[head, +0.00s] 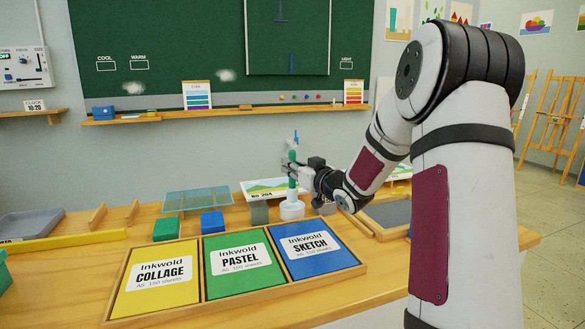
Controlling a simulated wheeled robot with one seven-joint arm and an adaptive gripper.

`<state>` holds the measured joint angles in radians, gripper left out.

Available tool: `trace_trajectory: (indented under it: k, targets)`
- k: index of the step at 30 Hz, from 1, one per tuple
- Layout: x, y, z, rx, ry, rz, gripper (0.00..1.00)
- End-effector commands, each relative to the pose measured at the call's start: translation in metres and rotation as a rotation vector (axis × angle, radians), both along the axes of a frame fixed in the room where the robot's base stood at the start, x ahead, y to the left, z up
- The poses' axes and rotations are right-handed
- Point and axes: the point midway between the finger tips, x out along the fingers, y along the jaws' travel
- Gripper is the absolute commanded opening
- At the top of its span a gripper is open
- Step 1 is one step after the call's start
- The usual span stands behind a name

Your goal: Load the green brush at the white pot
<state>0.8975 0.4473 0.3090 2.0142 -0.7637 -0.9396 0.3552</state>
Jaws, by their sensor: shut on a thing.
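My gripper (293,172) is shut on the green brush (292,184) and holds it upright. The white pot (292,211) stands on the table directly beneath the brush. The lower end of the brush meets the pot's top in the picture; I cannot tell whether it is inside the pot or just above or behind its rim.
Blue (212,222) and green (166,229) blocks stand farther left. A tray of yellow, green and blue paper packs (237,262) lies in front. A grey-topped tray (388,214) is at right.

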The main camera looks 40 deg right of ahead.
Motion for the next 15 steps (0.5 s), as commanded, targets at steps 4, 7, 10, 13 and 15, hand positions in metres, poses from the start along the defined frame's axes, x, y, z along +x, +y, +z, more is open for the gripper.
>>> trace_trajectory:
  k: [4, 7, 10, 13, 15]
  targets:
    - [0.000, 0.000, 0.014, -0.001, -0.001, 0.000, 0.00]
    - [0.000, 0.000, 0.022, -0.002, -0.001, 0.000, 0.00]
    - [0.000, 0.000, 0.029, -0.002, -0.002, 0.000, 0.00]
    - [0.000, 0.000, 0.036, -0.002, -0.002, 0.000, 0.00]
    - [0.000, 0.000, 0.041, -0.002, -0.003, 0.000, 0.00]
